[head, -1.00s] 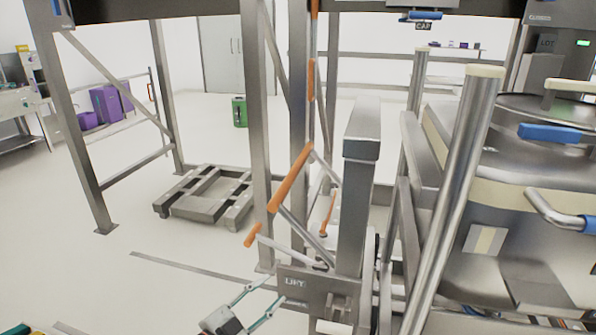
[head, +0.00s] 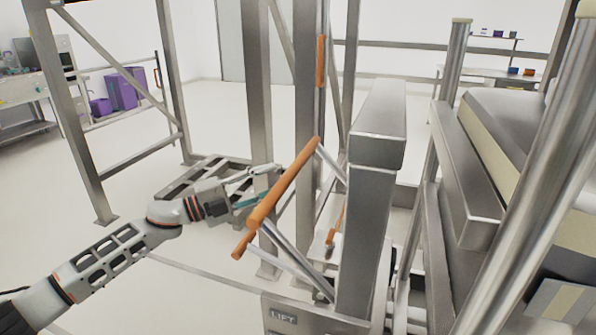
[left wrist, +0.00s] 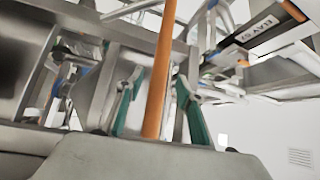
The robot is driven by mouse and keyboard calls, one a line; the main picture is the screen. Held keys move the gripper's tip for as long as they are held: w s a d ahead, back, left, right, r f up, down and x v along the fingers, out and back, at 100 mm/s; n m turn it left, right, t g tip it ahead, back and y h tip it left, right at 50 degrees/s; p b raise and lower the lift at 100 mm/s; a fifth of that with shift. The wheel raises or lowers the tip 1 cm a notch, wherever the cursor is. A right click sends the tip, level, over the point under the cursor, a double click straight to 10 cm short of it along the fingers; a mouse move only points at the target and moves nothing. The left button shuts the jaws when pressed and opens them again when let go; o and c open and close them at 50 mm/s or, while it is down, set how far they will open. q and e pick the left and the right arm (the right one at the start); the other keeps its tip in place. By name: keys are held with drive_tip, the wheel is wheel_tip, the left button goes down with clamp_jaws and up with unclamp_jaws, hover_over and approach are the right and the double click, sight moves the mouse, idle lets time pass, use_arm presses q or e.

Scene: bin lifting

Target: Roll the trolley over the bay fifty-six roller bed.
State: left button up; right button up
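The left gripper (head: 268,184) is open beside the long orange-gripped bar (head: 285,185) of the steel lift unit marked LIFT (head: 283,316). In the left wrist view, the orange bar (left wrist: 160,75) runs upright between the two spread green-padded fingers (left wrist: 158,105), with gaps on both sides. A low steel frame (head: 180,190) lies on the floor behind the gripper; I cannot tell whether it is the roller bed. A large steel vessel (head: 575,150) stands at the right among steel posts; its base is hidden, so I cannot tell whether it is the trolley. The right gripper is not in view.
A thick steel column (head: 368,230) rises just right of the orange bar. Tall frame legs (head: 260,90) stand behind it. A bay sign (left wrist: 262,33) shows in the left wrist view. Purple bins (head: 122,92) are far left. Open floor (head: 110,265) lies at left.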

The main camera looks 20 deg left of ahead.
sight(294, 172)
use_arm(q)
drive_tip(key=x, duration=0.7)
drive_tip(key=shift+d, duration=0.1)
clamp_jaws()
